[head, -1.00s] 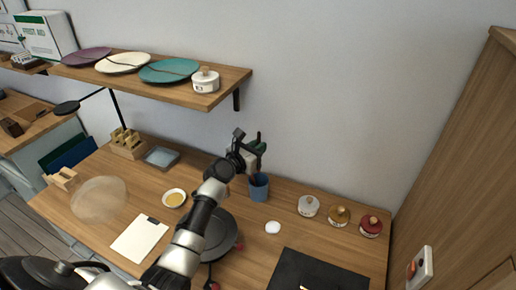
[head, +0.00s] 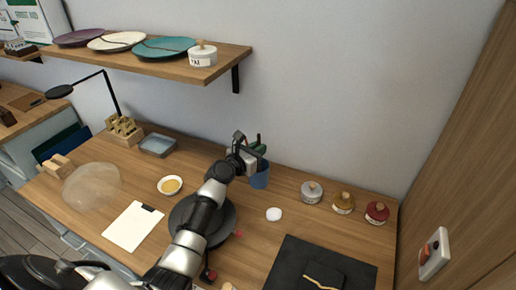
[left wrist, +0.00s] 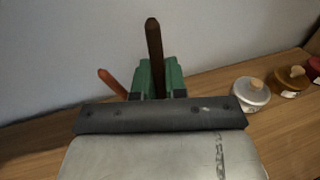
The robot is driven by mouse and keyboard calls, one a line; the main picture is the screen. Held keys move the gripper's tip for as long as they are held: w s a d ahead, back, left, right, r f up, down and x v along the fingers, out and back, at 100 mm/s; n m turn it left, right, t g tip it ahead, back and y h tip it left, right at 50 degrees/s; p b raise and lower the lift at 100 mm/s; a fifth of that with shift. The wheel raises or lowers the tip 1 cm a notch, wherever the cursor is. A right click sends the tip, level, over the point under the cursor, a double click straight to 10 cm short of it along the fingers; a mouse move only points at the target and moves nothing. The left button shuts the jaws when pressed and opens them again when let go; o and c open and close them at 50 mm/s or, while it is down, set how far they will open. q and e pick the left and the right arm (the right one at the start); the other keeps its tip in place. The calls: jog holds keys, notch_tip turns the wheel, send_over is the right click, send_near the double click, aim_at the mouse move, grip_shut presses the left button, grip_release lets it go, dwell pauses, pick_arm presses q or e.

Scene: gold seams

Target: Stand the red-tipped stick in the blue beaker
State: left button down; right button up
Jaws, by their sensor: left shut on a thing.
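My left gripper (head: 259,147) is over the blue beaker (head: 260,177) at the back of the table. In the left wrist view its green fingertips (left wrist: 160,78) are shut on a dark brown stick (left wrist: 154,50) that stands roughly upright between them. No red tip shows on this stick; its lower part is hidden by the gripper. I cannot tell whether its lower end is inside the beaker. A thinner orange-red stick (left wrist: 112,83) leans left behind the fingers, its foot hidden. My right gripper is not in view.
Several lidded jars (head: 312,192) stand right of the beaker. A white round piece (head: 274,214) lies in front of it, near a black mat (head: 290,265). A dark round disc (head: 230,222) lies partly under my left arm. A shelf (head: 215,65) with plates hangs behind.

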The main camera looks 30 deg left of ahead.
pick_arm(q)
jog(key=shift+f, duration=0.4)
jog(key=c, duration=1.1)
grip_release()
jog(key=v, duration=1)
jog(key=shift+s, duration=0.4)
jog(key=shift+d, duration=0.1)
